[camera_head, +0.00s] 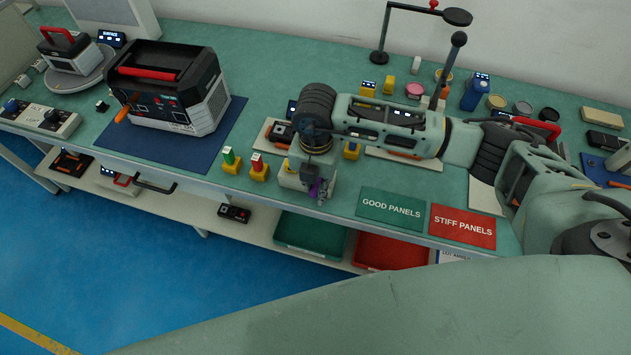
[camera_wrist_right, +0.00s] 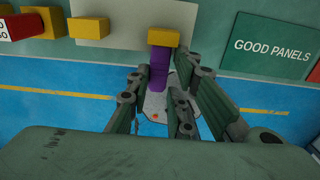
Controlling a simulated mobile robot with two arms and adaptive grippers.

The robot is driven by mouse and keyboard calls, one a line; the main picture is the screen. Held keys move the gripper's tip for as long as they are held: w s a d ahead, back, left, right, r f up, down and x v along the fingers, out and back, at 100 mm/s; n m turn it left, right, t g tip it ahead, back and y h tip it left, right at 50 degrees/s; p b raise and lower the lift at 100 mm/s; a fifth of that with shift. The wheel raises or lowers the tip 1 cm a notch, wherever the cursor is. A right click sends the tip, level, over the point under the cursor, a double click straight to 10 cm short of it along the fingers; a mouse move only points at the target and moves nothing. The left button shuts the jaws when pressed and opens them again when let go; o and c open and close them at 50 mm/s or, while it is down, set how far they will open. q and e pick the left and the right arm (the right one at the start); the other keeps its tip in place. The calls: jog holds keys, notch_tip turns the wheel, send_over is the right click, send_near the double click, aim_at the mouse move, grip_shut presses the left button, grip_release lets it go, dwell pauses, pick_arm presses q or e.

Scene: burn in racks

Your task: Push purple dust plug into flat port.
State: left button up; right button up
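The purple dust plug (camera_wrist_right: 158,68) shows in the right wrist view with a yellow block (camera_wrist_right: 163,38) at its far end. In the head view a bit of purple (camera_head: 321,189) shows at my right gripper (camera_head: 318,194), by the table's front edge. In the wrist view the fingers of my right gripper (camera_wrist_right: 160,85) stand apart on both sides of the plug, with gaps visible. Contact with the plug cannot be made out. I cannot single out the flat port. A black and grey device (camera_head: 165,90) with a red handle stands on a blue mat (camera_head: 225,125). My left gripper is not in view.
Yellow stands with a green plug (camera_head: 229,155) and a red plug (camera_head: 257,162) are left of my right gripper. A green GOOD PANELS mat (camera_head: 391,208) and a red STIFF PANELS mat (camera_head: 463,227) lie to its right. Green (camera_head: 310,237) and red (camera_head: 390,252) trays sit on the lower shelf.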

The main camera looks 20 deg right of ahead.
jog(key=shift+r, duration=0.1)
grip_shut()
jog(key=o, duration=0.7)
grip_release()
jog(key=shift+w+a, duration=0.1)
jog(key=shift+a, duration=0.05)
